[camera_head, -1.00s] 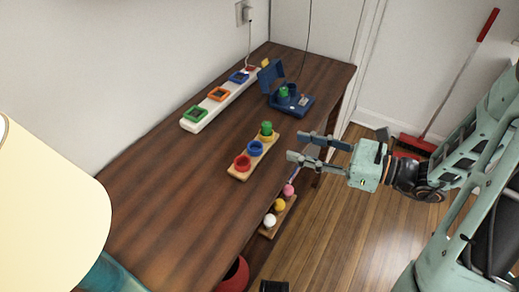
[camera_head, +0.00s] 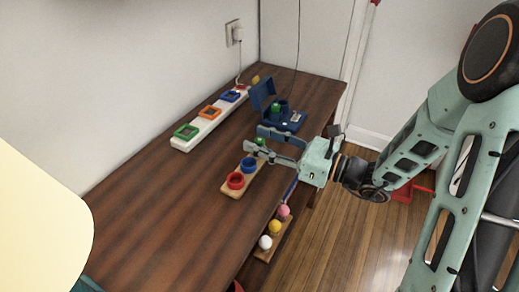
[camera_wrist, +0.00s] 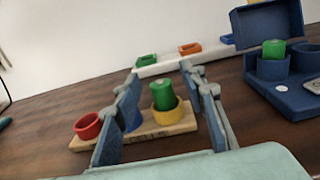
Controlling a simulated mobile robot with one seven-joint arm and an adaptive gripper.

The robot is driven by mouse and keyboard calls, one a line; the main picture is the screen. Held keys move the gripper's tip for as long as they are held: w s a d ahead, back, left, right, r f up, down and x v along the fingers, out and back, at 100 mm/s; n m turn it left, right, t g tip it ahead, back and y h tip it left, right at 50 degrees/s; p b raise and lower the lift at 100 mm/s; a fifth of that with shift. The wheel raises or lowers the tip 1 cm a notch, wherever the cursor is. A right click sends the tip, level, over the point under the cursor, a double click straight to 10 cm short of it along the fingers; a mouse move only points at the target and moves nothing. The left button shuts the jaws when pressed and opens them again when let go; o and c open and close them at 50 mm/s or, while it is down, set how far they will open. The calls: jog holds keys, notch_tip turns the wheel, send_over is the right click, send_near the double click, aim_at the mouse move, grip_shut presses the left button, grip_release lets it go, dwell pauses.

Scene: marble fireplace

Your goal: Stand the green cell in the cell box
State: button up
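A green cell (camera_head: 261,141) stands upright in the yellow cup (camera_wrist: 168,114) of a small wooden stand (camera_head: 231,191); the wrist view shows it more fully (camera_wrist: 163,95). My gripper (camera_head: 255,138) is open at the stand's far end. In the wrist view its fingers (camera_wrist: 161,78) appear on either side of the green cell, with visible gaps; I cannot tell how deep the cell is between them. The blue cell box (camera_head: 291,125), lid raised, stands behind. Another green cell (camera_wrist: 274,49) stands in one of its cups, and a cup to the right (camera_wrist: 306,58) looks empty.
The stand also has a red cup (camera_head: 235,181) and a blue cup (camera_head: 248,164). A white power strip (camera_head: 182,145) with coloured square frames lies along the wall. A lower shelf with coloured balls (camera_head: 275,227) is at the table's front edge. The table's left part is clear.

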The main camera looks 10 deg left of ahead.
jog(key=shift+w+a, duration=0.1)
jog(key=shift+a, duration=0.2)
jog(key=shift+c, duration=0.4)
grip_shut()
jog(key=shift+r, duration=0.1)
